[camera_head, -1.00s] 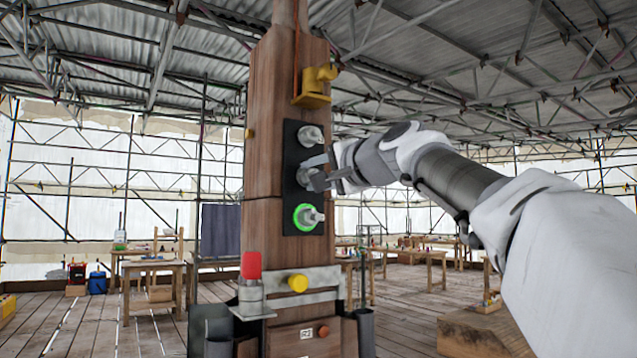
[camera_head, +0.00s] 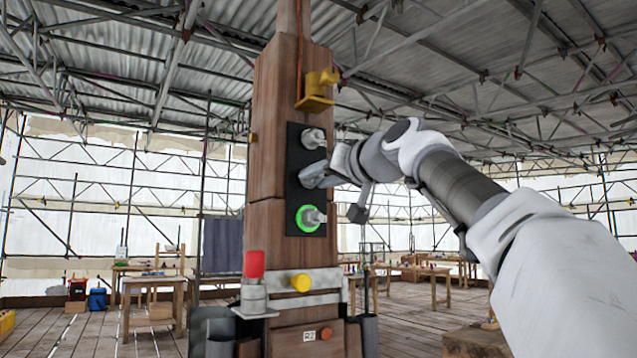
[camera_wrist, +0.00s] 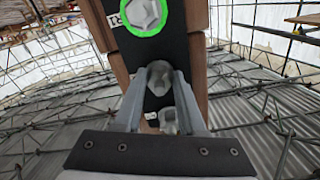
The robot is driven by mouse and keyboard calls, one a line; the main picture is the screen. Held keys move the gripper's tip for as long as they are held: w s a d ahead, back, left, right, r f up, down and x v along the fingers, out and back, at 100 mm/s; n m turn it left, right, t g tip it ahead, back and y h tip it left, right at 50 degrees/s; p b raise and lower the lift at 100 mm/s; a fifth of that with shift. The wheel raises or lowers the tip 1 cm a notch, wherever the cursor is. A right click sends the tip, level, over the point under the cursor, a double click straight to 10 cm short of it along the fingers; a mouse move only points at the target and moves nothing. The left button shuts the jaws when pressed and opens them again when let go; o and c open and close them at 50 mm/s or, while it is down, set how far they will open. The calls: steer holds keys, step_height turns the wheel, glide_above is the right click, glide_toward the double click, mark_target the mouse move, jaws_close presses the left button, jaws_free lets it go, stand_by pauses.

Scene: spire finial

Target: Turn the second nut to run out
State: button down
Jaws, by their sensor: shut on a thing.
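A dark plate (camera_head: 293,189) on the wooden spire post carries nuts in a vertical row. The top nut (camera_head: 312,138) is bare grey metal. The lowest nut (camera_head: 311,218) has a bright green ring around it and shows at the top of the wrist view (camera_wrist: 143,14). My gripper (camera_head: 318,174) is at the middle nut, with its fingers on either side of it. In the wrist view the middle nut (camera_wrist: 160,77) sits between the fingertips, and my gripper is shut on it. In the head view my fingers mostly hide this nut.
A yellow bracket (camera_head: 316,92) sticks out of the post above the plate. Below are a red-capped cylinder (camera_head: 254,265) on a small shelf and a yellow knob (camera_head: 300,282). Workbenches stand well behind; the air right of the post is open apart from my arm.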

steer(key=n+b, duration=0.1)
steer(key=n, duration=0.4)
steer(key=shift+w+d+f+n, duration=0.1)
steer(key=shift+n, duration=0.2)
steer(key=n, duration=0.6)
steer(key=shift+d+b, duration=0.15)
steer(key=shift+b, duration=0.2)
steer(key=n, duration=0.6)
steer(key=shift+w+r+n, duration=0.1)
steer(key=shift+r+n, duration=0.15)
steer(key=shift+n, duration=0.05)
steer(key=n, duration=0.5)
steer(key=shift+r, duration=0.1)
steer(key=shift+n, duration=0.3)
steer(key=c, duration=0.5)
jaws_free()
